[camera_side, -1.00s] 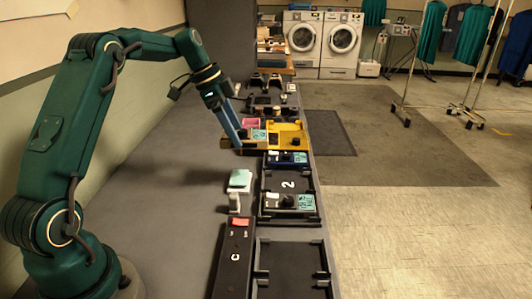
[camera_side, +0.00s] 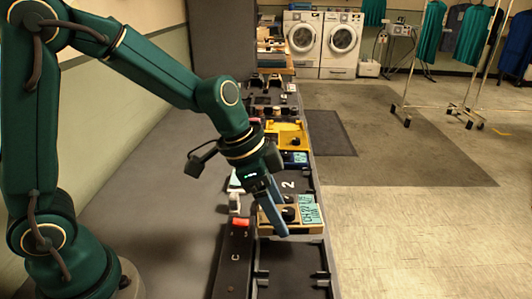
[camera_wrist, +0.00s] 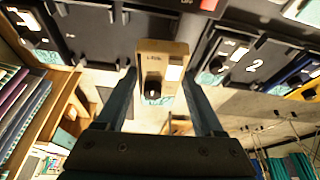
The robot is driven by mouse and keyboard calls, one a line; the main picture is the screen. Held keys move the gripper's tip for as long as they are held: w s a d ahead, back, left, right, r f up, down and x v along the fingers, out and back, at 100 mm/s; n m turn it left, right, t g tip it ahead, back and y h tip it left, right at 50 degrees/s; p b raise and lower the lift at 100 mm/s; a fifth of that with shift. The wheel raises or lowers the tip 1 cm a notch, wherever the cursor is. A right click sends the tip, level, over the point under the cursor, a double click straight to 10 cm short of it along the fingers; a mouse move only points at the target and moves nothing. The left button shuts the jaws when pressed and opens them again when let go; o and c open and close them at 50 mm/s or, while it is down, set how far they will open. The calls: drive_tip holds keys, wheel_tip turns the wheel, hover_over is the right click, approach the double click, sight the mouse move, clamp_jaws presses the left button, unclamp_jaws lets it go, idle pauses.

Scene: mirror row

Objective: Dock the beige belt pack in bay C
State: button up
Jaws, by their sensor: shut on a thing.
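The beige belt pack (camera_side: 275,216), with a dark knob and a teal label, is held by my gripper (camera_side: 277,224) above the bay row. In the wrist view the pack (camera_wrist: 163,57) sits between the two fingers (camera_wrist: 160,82), which close on its sides. The strip marked C (camera_side: 235,257) has a red tab on its far end. The dark bay beside it, bay C (camera_side: 292,268), is empty where it shows; my gripper and the pack are over its far end. I cannot tell any contact with the bay.
Bay 2 (camera_side: 288,184) lies just beyond, partly hidden by my arm. A pale teal block (camera_side: 235,184) and a small white piece (camera_side: 234,203) lie left of the row.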

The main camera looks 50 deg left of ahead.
drive_tip(key=shift+s+d+r+m, duration=0.15)
drive_tip(key=shift+s+d+m, duration=0.1)
drive_tip(key=shift+d, duration=0.25)
drive_tip(key=shift+s+d+r+m, duration=0.15)
drive_tip(key=shift+s+d, duration=0.05)
drive_tip(key=shift+d, duration=0.3)
drive_tip(key=shift+d+f, duration=0.1)
drive_tip(key=shift+f, duration=0.05)
drive_tip(key=shift+d+f+h, duration=0.1)
drive_tip(key=shift+f+h, duration=0.2)
drive_tip(key=shift+f, duration=2.1)
drive_tip(key=shift+a, duration=0.2)
drive_tip(key=o, duration=1.5)
drive_tip(key=shift+o, duration=0.2)
drive_tip(key=shift+r, duration=0.1)
